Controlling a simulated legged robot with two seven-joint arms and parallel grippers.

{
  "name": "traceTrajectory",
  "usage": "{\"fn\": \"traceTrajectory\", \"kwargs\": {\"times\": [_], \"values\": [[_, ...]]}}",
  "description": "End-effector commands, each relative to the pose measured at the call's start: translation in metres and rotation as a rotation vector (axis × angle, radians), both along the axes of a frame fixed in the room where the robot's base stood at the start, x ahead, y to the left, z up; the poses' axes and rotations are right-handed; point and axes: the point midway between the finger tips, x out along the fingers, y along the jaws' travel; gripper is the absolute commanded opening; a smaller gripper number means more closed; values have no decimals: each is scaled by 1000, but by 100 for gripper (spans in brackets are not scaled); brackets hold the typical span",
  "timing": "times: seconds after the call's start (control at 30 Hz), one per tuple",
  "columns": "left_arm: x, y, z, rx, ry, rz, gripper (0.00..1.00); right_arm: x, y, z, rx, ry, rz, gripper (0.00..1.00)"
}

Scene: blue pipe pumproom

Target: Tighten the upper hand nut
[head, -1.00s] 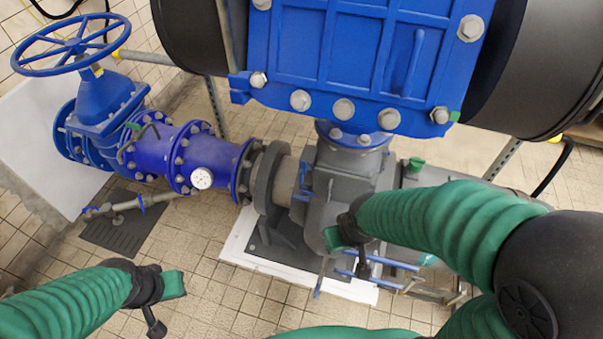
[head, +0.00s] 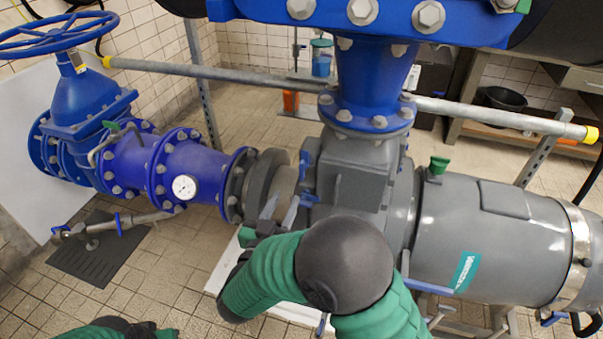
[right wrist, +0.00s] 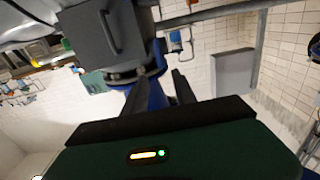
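A small blue hand nut (head: 308,160), which looks like the upper one, sits on the grey pump housing beside the round grey flange in the head view. Another blue piece (head: 308,199) shows just below it. My right gripper (head: 283,204) is below and left of the upper nut, with its two grey fingers apart and pointing up. In the right wrist view its fingers (right wrist: 162,78) are spread, with blue and grey pump parts beyond them; I cannot make out the nut there. My left gripper (head: 150,332) is barely in view at the bottom edge, its fingers unclear.
A blue pipe (head: 190,165) with a gauge (head: 184,188) runs left to a valve with a blue handwheel (head: 55,35). A grey motor (head: 490,240) stands at right. A horizontal rail (head: 240,77) passes behind the pump. Open tiled floor lies at lower left.

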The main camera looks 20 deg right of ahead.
Motion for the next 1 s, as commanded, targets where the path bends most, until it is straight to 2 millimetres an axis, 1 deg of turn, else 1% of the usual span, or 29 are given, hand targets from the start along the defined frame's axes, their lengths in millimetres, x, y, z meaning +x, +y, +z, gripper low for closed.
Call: {"fn": "traceTrajectory", "kwargs": {"times": [0.03, 0.3, 0.4, 0.5, 0.67, 0.9, 1.0], "values": [[0, 0, -6, 0, 0, 0, 0, 11, -8, -3, 2, -3, -5, 33], [0, 0, -24, 0, 1, 0, 0, 70, -49, -3, 1, -3, -3, 33], [0, 0, -29, 0, 1, 0, 0, 90, -61, -3, 1, -3, -2, 33], [0, 0, -33, 0, 1, 0, 0, 104, -71, -2, 2, -3, -1, 33], [0, 0, -34, 0, 1, 0, 0, 115, -77, 0, 1, -1, 1, 33], [0, 0, -34, 0, 1, 0, 0, 115, -78, 0, 1, -1, 2, 33], [0, 0, -34, 0, 1, 0, 0, 115, -78, 0, 1, -1, 2, 20]]}}
